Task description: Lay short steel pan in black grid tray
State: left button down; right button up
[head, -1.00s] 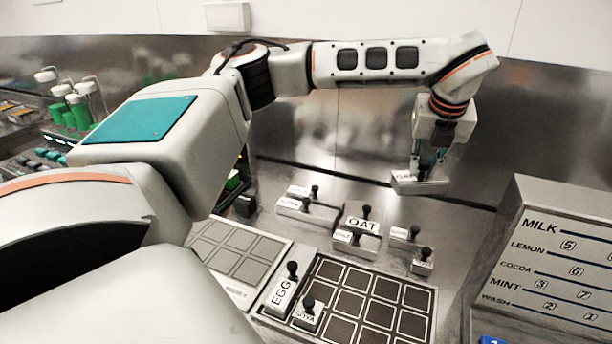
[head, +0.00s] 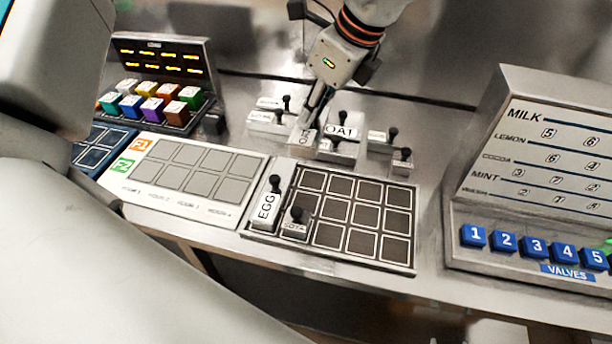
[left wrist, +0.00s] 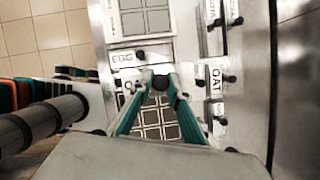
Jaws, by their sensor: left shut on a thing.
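My left gripper (head: 312,116) is shut on a small steel pan (head: 304,138) with a white label, held above the counter behind the black grid tray (head: 410,240). In the left wrist view the teal fingers of my left gripper (left wrist: 160,80) close together at a black knob; the pan under them is mostly hidden. The tray has dark square cells with pale outlines. At its left end sit a long pan labelled EGG (head: 265,209) and a short pan labelled SOYA (head: 295,229). The cells to their right are bare. My right gripper is not in view.
Several knobbed pans stand behind the tray, including one labelled OAT (head: 342,131) close beside the held pan. A pale grid tray (head: 160,200) lies to the left. A steel panel with blue valve buttons (head: 505,242) stands to the right.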

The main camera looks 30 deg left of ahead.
pick_arm(q)
notch_tip(320, 180, down, 16)
jog(key=shift+f+p, duration=0.25)
jog(key=shift+p, duration=0.1)
jog(key=shift+f, duration=0.1)
jog(key=shift+f, duration=0.2)
jog(key=c, duration=1.9)
grip_release()
jog(key=shift+r, duration=0.15)
jog(key=b+v, duration=0.1)
jog(key=v, duration=1.1)
jog(key=shift+r, duration=0.1)
